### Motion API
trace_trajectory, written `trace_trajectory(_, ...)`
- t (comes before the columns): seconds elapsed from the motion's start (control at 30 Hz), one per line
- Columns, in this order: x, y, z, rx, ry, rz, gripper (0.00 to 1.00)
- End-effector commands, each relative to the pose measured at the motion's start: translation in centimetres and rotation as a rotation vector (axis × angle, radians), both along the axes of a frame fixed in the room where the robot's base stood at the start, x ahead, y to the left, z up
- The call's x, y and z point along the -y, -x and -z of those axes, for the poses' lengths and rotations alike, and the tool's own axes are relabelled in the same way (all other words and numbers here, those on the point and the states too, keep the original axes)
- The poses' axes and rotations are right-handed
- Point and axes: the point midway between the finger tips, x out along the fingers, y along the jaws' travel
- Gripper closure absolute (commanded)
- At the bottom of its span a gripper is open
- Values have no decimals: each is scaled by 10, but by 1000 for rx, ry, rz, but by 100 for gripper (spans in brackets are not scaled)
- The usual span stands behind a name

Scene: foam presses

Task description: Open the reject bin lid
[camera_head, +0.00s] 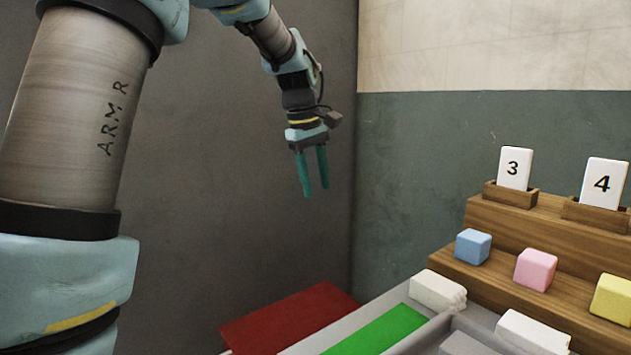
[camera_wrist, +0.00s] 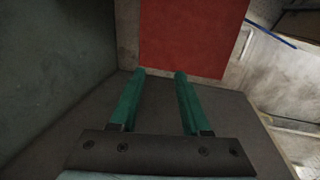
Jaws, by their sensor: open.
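A flat red panel (camera_head: 290,318) lies low at the bottom centre of the head view, left of the grey tray, and looks like the reject bin lid. It also shows in the wrist view (camera_wrist: 195,38), at the top, beyond the fingertips. It looks flat and closed, but no hinge or handle is visible, and its near edge is cut off in the head view. My gripper (camera_head: 316,190) is open and empty, its green fingers pointing down, well above the panel and apart from it. In the wrist view the fingers (camera_wrist: 160,72) are spread with nothing between them.
A grey tray (camera_head: 402,299) with a green strip (camera_head: 378,333) lies right of the panel, with white blocks (camera_head: 438,289) near it. Wooden steps (camera_head: 560,262) on the right hold blue, pink and yellow blocks and numbered cards. Walls stand behind; the air around my gripper is clear.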

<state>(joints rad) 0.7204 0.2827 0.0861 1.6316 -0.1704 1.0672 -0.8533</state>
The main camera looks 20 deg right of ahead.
Motion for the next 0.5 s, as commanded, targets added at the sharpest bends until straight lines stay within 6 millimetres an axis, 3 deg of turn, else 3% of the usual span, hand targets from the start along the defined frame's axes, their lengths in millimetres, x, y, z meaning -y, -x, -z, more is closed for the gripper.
trace_trajectory(0.27, -2, 0, -12, 2, 1, 0, 53)
trace_trajectory(0.5, -11, 3, -57, 4, 4, -1, 53)
